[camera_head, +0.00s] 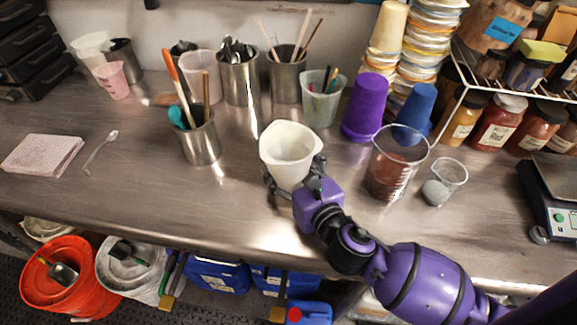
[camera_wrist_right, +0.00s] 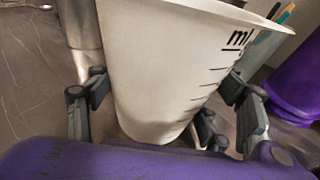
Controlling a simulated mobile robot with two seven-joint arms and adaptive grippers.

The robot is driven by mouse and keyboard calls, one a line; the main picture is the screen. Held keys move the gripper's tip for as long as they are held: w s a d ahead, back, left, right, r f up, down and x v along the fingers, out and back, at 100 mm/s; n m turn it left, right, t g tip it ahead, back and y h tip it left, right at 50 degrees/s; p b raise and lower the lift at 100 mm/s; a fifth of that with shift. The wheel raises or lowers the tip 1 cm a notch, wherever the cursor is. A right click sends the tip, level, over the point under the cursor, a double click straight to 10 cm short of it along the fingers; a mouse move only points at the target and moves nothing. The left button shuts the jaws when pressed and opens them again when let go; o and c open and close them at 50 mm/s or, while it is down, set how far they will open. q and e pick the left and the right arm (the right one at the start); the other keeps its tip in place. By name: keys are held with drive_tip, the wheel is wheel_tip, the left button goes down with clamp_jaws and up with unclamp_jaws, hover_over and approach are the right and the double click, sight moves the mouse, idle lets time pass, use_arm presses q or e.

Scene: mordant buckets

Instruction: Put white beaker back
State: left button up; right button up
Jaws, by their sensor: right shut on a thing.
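The white beaker (camera_head: 289,147) is upright over the middle of the metal bench in the head view. My right gripper (camera_head: 295,182) is shut around its lower part, with a finger on either side. In the right wrist view the white beaker (camera_wrist_right: 165,60) fills the middle, with black "ml" markings on its side, between the dark fingers of my right gripper (camera_wrist_right: 165,115). I cannot tell whether its base touches the bench. My left gripper is not in view.
A metal cup of utensils (camera_head: 200,146) stands left of the beaker. A translucent cup (camera_head: 322,105) and purple cups (camera_head: 364,108) stand behind and to the right. A clear beaker with brown contents (camera_head: 394,165) is close on the right.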

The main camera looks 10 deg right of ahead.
drive_tip(key=shift+r, duration=0.15)
drive_tip(key=o, duration=1.9)
drive_tip(key=shift+f, duration=0.3)
drive_tip(key=shift+r, duration=0.1)
drive_tip(key=shift+s+r, duration=0.1)
drive_tip(key=shift+s, duration=0.15)
drive_tip(key=v, duration=1)
drive_tip(key=shift+s+d+b, duration=0.15)
drive_tip(key=shift+s+b, duration=0.15)
drive_tip(key=shift+b, duration=0.1)
drive_tip(key=shift+s+d+r, duration=0.1)
drive_tip(key=shift+s, duration=0.4)
